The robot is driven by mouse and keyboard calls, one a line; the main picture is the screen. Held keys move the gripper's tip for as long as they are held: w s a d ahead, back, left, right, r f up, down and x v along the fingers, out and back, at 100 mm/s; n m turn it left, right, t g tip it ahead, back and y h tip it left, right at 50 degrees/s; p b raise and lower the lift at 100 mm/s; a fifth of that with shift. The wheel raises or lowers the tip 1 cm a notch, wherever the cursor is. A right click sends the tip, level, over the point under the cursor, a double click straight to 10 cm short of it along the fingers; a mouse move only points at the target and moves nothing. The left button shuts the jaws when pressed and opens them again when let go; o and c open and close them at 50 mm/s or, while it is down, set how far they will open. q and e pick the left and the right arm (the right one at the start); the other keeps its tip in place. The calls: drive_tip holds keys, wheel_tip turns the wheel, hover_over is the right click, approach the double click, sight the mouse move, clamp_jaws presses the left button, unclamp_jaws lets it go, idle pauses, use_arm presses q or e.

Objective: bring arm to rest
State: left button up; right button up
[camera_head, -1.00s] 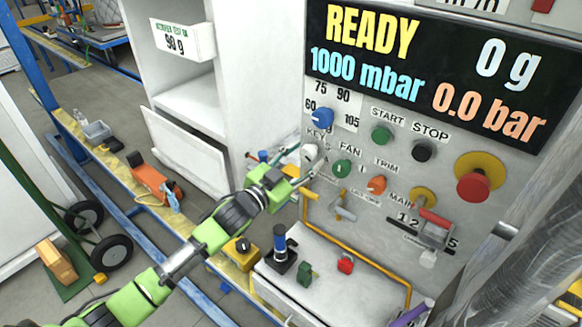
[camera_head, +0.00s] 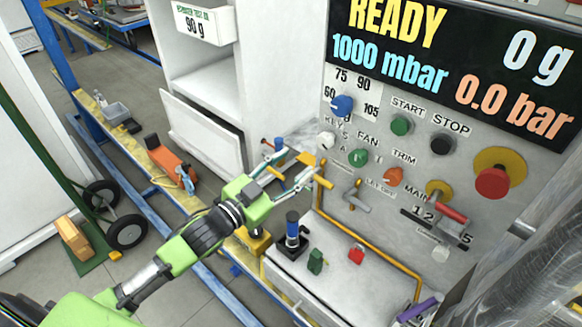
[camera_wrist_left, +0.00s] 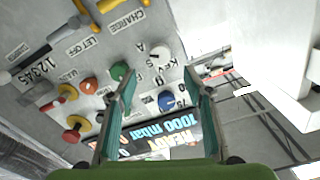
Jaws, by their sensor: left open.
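My left arm comes in from the lower left in the head view. Its green gripper (camera_head: 289,168) is open, with its two teal fingers spread and nothing visible between them. It is in front of the control panel (camera_head: 395,205), just left of and below the white keys knob (camera_head: 327,140). In the left wrist view the open fingers (camera_wrist_left: 160,88) frame the panel, with the blue knob (camera_wrist_left: 166,101) seen between them. I cannot tell the exact gap to the panel. My right gripper is not in view.
A yellow pipe (camera_head: 372,255) runs along the panel's foot. A white bench top (camera_head: 335,285) below holds a dark blue-topped joystick (camera_head: 292,232) and small green and red parts. A white cabinet with an open drawer (camera_head: 203,133) stands left. Floor shows at the lower left.

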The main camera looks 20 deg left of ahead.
use_arm(q)
drive_tip(key=s+f+n+g+y, duration=0.4)
drive_tip(key=s+f+g+y, duration=0.15)
drive_tip(key=s+f, duration=0.65)
drive_tip(key=s+a+f+n+g+y, duration=0.1)
drive_tip(key=s+f+g, duration=0.3)
drive_tip(key=s, duration=0.5)
drive_tip(key=s+a+f+n+g, duration=0.1)
drive_tip(key=s+f+g, duration=0.3)
drive_tip(key=s, duration=0.6)
wheel_tip(320, 180, down, 26)
drive_tip(key=b, duration=0.1)
drive_tip(key=s+a+f+g+b, duration=0.1)
drive_tip(key=s+a+f+g, duration=0.1)
drive_tip(key=s+f, duration=1.6)
drive_tip(key=shift+a+f, duration=0.15)
drive_tip(key=shift+a, duration=0.15)
